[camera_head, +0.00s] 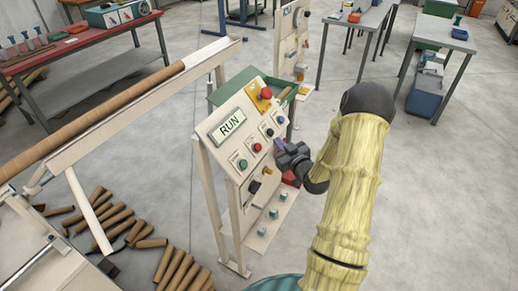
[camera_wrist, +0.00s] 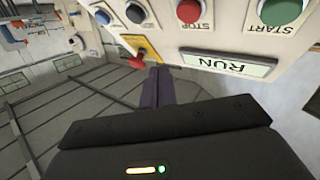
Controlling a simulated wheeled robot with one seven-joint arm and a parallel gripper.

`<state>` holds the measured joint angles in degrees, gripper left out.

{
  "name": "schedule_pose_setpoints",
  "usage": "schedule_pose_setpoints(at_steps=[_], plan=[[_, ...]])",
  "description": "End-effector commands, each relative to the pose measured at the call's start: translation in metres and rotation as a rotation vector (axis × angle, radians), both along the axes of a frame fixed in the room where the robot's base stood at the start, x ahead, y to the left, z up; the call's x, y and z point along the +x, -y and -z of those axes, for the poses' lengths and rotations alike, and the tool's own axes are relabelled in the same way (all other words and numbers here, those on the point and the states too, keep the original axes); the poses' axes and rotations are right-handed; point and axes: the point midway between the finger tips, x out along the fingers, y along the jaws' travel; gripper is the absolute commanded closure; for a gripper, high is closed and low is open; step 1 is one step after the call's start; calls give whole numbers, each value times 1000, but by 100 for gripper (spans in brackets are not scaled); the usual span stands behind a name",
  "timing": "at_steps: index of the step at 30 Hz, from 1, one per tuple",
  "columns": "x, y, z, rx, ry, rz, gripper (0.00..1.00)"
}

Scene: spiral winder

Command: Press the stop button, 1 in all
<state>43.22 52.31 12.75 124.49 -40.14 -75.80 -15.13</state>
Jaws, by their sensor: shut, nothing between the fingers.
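The display (camera_head: 231,124) reads RUN. My gripper (camera_head: 279,144) is shut and empty in front of the panel's right part, to the right of the stop button in the head view. In the wrist view its dark fingers (camera_wrist: 158,70) point toward the panel, with their tips apart from the stop button in the picture. The exact gap to the panel is unclear.
A green start button (camera_head: 243,164), blue button (camera_head: 269,132) and black button (camera_head: 280,119) share the stop button's row. A red mushroom button (camera_head: 266,93) on a yellow plate is higher up. Cardboard tubes (camera_head: 178,270) lie on the floor at left.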

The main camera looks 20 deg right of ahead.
Motion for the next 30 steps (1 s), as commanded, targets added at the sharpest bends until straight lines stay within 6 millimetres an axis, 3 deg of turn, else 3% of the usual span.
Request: schedule_pose_setpoints(at_steps=[13, 19, 30], plan=[[32, -26, 37, -1, 1, -3, 100], [39, -35, 41, 0, -1, -9, 100], [38, -30, 41, 0, -1, 0, 100]])
